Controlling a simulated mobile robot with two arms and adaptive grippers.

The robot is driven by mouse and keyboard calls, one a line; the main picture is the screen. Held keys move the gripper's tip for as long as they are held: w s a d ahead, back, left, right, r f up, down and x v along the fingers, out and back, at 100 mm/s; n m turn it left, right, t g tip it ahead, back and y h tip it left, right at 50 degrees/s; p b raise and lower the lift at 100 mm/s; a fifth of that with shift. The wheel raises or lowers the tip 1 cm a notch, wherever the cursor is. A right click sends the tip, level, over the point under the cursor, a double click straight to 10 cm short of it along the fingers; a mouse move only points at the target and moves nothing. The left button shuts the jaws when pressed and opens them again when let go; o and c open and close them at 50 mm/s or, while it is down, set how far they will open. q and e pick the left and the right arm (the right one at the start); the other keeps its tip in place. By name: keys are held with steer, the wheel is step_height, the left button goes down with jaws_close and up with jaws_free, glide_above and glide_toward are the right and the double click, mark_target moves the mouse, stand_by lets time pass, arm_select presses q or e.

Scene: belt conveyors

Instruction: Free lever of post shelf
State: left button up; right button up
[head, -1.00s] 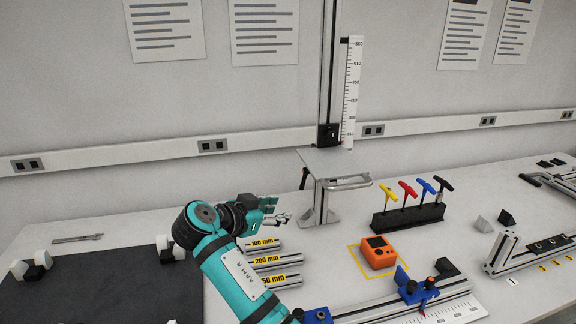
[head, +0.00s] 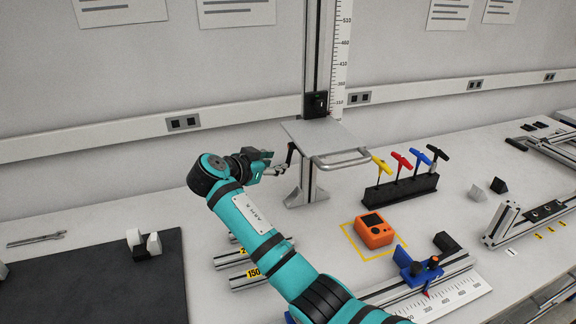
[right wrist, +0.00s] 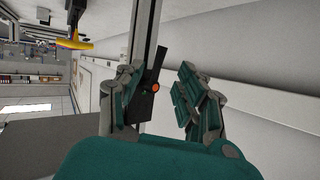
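The post shelf (head: 318,133) is a grey plate with a front bar handle, on a vertical post (head: 313,60) with a black block and a scale behind it. Its black lever (head: 290,152) hangs at the left edge of the plate. My right gripper (head: 279,168) is just left of the lever. In the right wrist view my right gripper (right wrist: 160,104) is open, and the lever (right wrist: 149,97), with an orange-red spot at its pivot, shows between the fingers, close to the left finger. Whether that finger touches it I cannot tell. My left gripper is not in view.
A black rack (head: 400,193) with several coloured T-handle tools stands right of the shelf. An orange device (head: 374,231) sits in a yellow outline in front. Labelled bars (head: 240,281) lie partly hidden beside my arm. A dark mat (head: 100,280) lies at the left.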

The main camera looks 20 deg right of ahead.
mark_target(287, 161)
steer(key=b+x, duration=0.2)
steer(key=x, duration=0.4)
steer(key=shift+d, duration=0.15)
steer(key=shift+w+d+f, duration=0.3)
steer(key=shift+w+d, duration=0.1)
steer(key=shift+d, duration=0.05)
steer(key=shift+c, duration=0.4)
jaws_close()
